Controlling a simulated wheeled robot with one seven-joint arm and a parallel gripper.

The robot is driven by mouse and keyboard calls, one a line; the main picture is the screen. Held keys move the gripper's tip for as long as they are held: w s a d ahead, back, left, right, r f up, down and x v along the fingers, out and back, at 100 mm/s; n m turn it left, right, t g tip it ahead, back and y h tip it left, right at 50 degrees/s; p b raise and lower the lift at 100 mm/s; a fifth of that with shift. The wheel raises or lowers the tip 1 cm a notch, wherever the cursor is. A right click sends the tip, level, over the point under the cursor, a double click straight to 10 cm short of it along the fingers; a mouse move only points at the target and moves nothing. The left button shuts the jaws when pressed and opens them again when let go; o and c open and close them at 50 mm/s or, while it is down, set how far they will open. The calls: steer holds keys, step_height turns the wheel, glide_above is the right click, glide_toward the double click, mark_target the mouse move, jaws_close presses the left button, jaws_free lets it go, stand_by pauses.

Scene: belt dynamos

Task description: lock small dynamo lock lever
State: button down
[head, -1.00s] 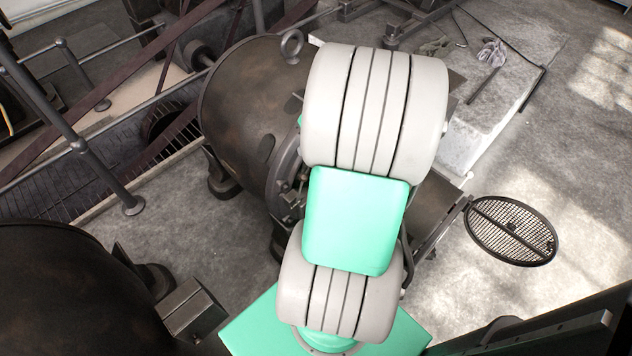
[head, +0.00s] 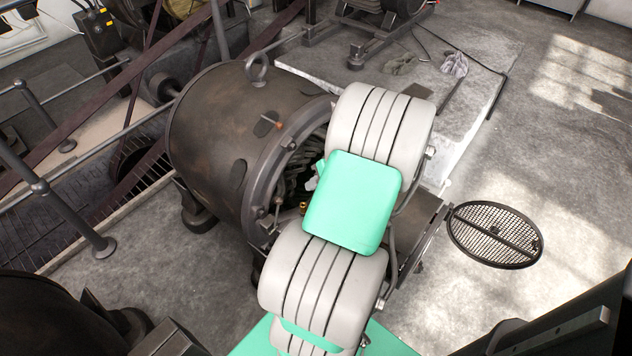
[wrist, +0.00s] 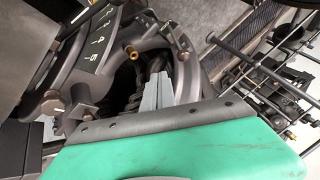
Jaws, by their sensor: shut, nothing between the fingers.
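A brown, drum-shaped dynamo (head: 215,135) stands in the middle of the head view, its open end facing my arm. In the wrist view its end shows a curved plate with numbers (wrist: 88,58) and a small brass-tipped part (wrist: 131,53), which may belong to the lock lever; I cannot tell for sure. My gripper (wrist: 163,82) shows as pale grey fingers, shut and empty, pointing into the dark opening near the brass tip. Whether the fingers touch anything is unclear. In the head view my arm hides most of the gripper and part of the dynamo's end.
A dark rounded machine (head: 45,315) stands at the lower left. A railing (head: 62,205) runs along the left. A round mesh grate (head: 495,235) stands out at the right. The concrete floor (head: 570,200) on the right is mostly clear.

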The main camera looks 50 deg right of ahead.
steer(key=w+a+f, duration=0.4)
steer(key=w+f, duration=0.1)
steer(key=shift+a, duration=0.15)
steer(key=shift+a+r, duration=0.1)
